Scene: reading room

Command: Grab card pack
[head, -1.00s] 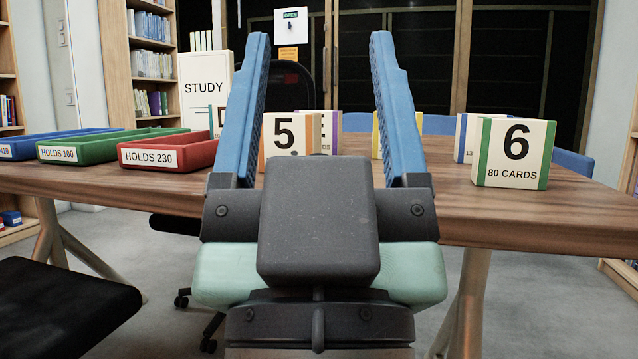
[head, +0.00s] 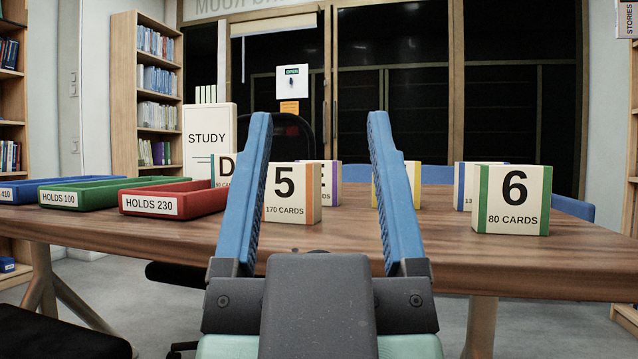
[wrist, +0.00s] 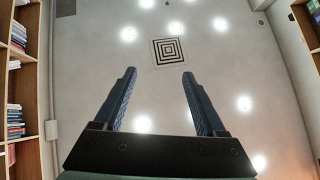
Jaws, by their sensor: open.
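Several white card packs stand on the wooden table. The pack marked 5, 170 cards (head: 289,198), has an orange side and shows between my gripper's fingers in the head view, beyond them. The pack marked 6, 80 cards (head: 513,200), has green edges and stands at the right. Partly hidden behind are a purple-edged pack (head: 328,184), a yellow-edged pack (head: 411,184) and a blue-edged pack (head: 464,187). My gripper (head: 318,120) is open and empty, pointing up in front of the table. In the wrist view its fingers (wrist: 157,78) show against the ceiling.
Blue (head: 20,194), green (head: 58,199) and red trays (head: 150,205), the last labelled HOLDS 230, stand on the left of the table (head: 420,262). A STUDY box (head: 208,135) stands behind them. A dark seat (head: 50,335) is at lower left.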

